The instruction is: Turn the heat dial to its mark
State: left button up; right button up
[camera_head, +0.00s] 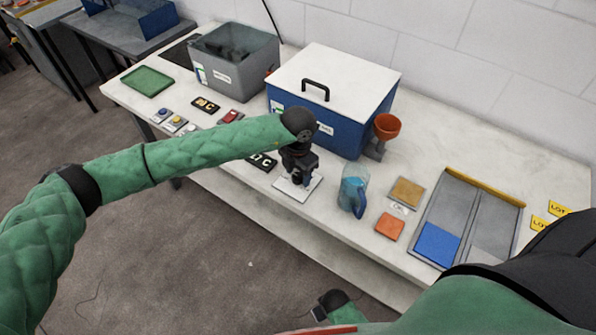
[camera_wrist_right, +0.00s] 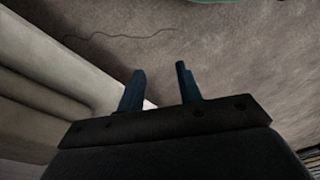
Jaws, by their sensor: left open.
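A small white plate (camera_head: 309,190) lies near the front edge of the table. My left gripper (camera_head: 297,181) points down over it, open, with its fingertips close to the plate. Something dark sits between the plate and the fingers, but the gripper hides most of it. I cannot make out the heat dial's pointer or its mark. My right gripper (camera_wrist_right: 160,88) is open and empty in the right wrist view, away from the dial, over the floor in front of the table.
Behind my left gripper stands a blue box with a white lid (camera_head: 335,80). A grey bin (camera_head: 236,60) and green tray (camera_head: 147,81) stand left.

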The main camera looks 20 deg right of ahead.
pick_arm(q)
jog(key=c, duration=1)
jog(key=shift+o, duration=0.2)
